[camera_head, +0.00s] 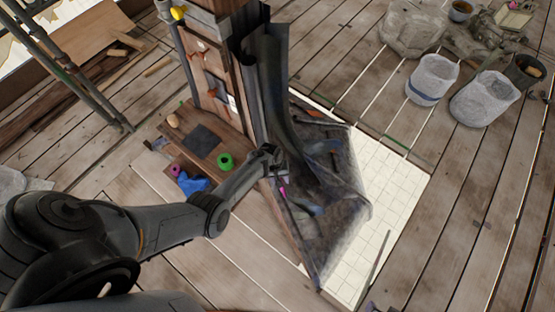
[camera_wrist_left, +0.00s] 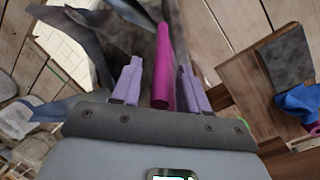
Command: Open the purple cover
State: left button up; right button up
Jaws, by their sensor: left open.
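A magenta bar (camera_wrist_left: 162,65) stands between the two lavender fingers of my left gripper (camera_wrist_left: 158,85) in the left wrist view. The fingers are open around it, and I cannot tell whether they touch it. In the head view a small magenta piece (camera_head: 283,191) shows just below my left gripper (camera_head: 279,172), beside the wooden post. No broad purple cover can be made out; I cannot tell whether the magenta bar belongs to it. My right gripper is in neither view.
Dark sheeting (camera_head: 340,190) hangs close to the right of the gripper. Grey sacks (camera_head: 484,98) stand at upper right. The plank floor at right is mostly clear.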

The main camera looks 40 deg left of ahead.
pick_arm(q)
jog(key=p+v, duration=0.2)
jog(key=v, duration=0.6)
jog(key=shift+r, duration=0.25)
